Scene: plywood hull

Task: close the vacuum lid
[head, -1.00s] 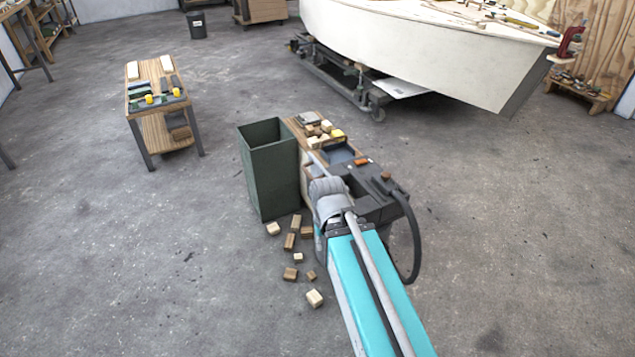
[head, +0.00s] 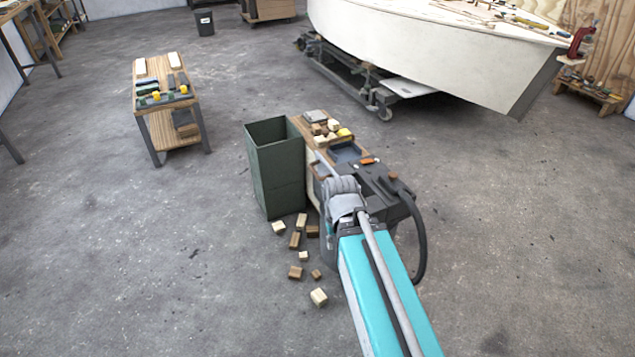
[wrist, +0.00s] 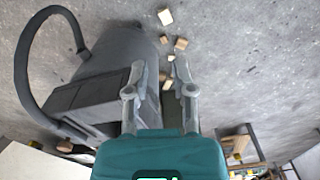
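The vacuum (head: 385,183) is a dark grey machine with a thick black hose (head: 420,235), partly hidden behind my arm in the head view. In the wrist view the vacuum's rounded grey body (wrist: 118,50) and curved hose (wrist: 22,75) fill the upper left. A boxy dark grey part (wrist: 85,103) sits beside my left finger; I cannot tell whether it is the lid or how the lid stands. My gripper (wrist: 162,68) is open with nothing between its fingers, close beside the vacuum. My arm hides its fingertips in the head view.
A tall green open bin (head: 275,170) stands left of a wooden bench (head: 300,122) carrying blocks. Several wood blocks (head: 296,240) lie on the floor in front. A small tool table (head: 165,95) stands far left and a white hull (head: 430,50) behind. Floor at right is clear.

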